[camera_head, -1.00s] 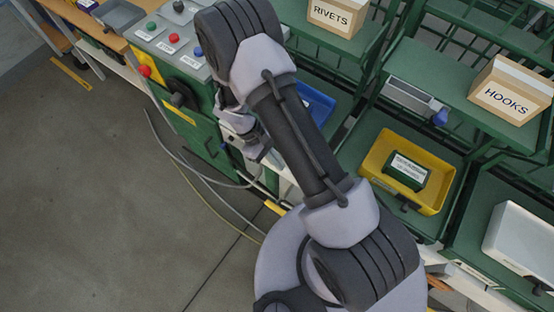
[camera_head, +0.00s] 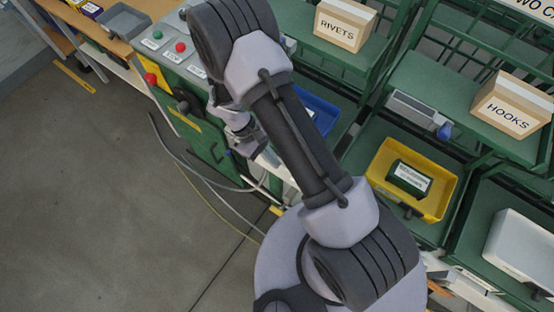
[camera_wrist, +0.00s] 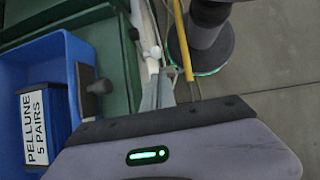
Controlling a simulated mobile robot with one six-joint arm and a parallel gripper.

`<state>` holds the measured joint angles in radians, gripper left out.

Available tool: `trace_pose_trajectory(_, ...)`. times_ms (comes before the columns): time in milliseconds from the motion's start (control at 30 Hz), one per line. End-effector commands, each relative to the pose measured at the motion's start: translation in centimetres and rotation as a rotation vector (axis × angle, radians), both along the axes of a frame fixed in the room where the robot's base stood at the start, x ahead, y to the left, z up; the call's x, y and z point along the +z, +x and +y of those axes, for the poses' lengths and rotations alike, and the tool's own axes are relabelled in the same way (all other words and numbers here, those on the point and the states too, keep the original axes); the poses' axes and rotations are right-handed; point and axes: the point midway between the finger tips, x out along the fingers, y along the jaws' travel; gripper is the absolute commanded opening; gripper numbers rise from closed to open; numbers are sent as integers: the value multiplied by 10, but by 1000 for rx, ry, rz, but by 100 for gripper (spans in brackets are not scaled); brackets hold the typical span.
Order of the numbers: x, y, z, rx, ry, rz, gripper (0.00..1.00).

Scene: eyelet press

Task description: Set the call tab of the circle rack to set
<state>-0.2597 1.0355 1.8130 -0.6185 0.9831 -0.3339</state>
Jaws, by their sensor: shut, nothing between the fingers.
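My gripper (camera_wrist: 158,92) is shut and empty; its narrow grey fingers show in the wrist view beside the green rack edge. In the head view the gripper sits beyond my forearm, partly hidden by it, near the rack's front edge. The blue bin also shows in the head view (camera_head: 320,110). I see no circle mark, so I cannot tell which rack is the circle rack.
A yellow bin (camera_head: 384,188) and a white bin (camera_head: 522,245) sit on green racks to the right. RIVETS (camera_head: 345,25) and HOOKS (camera_head: 512,105) boxes stand above. A button panel (camera_head: 170,50) is at upper left. Hoses lie on the open floor (camera_head: 110,200).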

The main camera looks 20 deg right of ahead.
Motion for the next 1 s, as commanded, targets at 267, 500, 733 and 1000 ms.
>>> trace_pose_trajectory(267, 36, 46, 38, 1, 2, -5, 0)
trace_pose_trajectory(500, 49, 63, 54, 1, 1, -3, 0)
trace_pose_trajectory(733, 50, 65, 55, 1, 1, -2, 0)
trace_pose_trajectory(1000, 51, 65, 55, -2, 2, -5, 0)
